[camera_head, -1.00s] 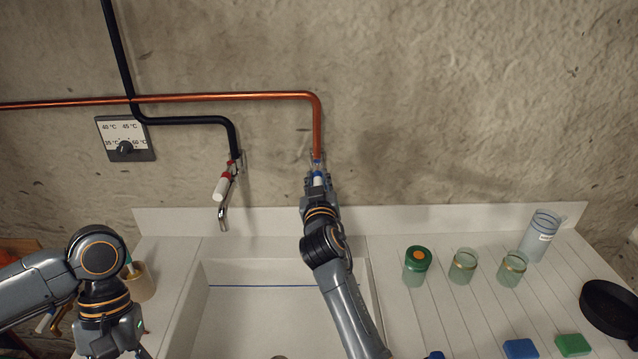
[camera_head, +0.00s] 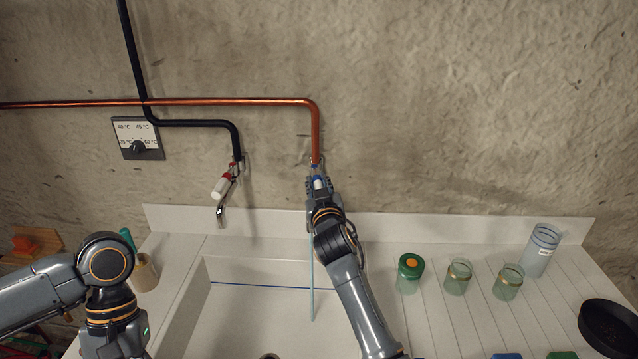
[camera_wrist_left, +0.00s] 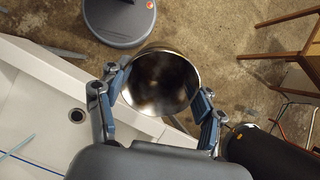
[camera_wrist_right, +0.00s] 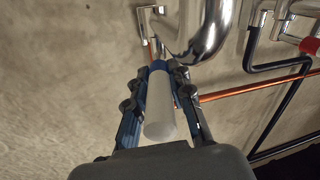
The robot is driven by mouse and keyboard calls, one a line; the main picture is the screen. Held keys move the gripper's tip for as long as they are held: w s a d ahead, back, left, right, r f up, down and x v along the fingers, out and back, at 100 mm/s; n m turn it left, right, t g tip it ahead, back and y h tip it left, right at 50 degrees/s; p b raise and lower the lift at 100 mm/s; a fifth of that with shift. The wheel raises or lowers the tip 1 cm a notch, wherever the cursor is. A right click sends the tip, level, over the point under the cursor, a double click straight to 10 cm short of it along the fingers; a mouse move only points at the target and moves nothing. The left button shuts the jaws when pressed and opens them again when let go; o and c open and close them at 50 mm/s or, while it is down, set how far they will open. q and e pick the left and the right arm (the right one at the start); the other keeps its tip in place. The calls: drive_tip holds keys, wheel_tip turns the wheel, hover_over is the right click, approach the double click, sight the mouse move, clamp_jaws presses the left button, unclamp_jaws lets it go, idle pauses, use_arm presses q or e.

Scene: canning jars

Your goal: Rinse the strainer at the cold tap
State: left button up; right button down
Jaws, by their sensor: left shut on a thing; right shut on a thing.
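The cold tap's white lever with a blue band (camera_wrist_right: 160,105) is between the fingers of my right gripper (camera_wrist_right: 157,80), which is shut on it. In the head view, my right gripper (camera_head: 319,186) is at the tap under the copper pipe, hiding much of it. A thin stream of water (camera_head: 311,285) falls from there into the sink (camera_head: 265,272). My left gripper (camera_wrist_left: 160,78) is shut on a round, dark-bottomed metal vessel, apparently the strainer (camera_wrist_left: 163,82). It is beside the sink's edge, away from the stream. In the head view, the strainer is out of sight.
A red-banded tap (camera_head: 222,186) is left of the cold tap. Several items stand on the right drainboard: a green-lidded jar (camera_head: 409,273), two open jars, a tall clear container (camera_head: 541,250) and a black pan (camera_head: 608,325). A cup (camera_head: 145,273) stands at left.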

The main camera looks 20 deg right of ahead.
drive_tip(key=shift+f, duration=0.15)
drive_tip(key=c, duration=1.4)
unclamp_jaws()
drive_tip(key=shift+o, duration=1.1)
drive_tip(key=shift+w+d, duration=0.15)
drive_tip(key=shift+s+a, duration=0.2)
drive_tip(key=shift+s, duration=0.3)
drive_tip(key=s+a, duration=0.1)
drive_tip(key=s, duration=1)
drive_tip(key=shift+a+f, duration=0.1)
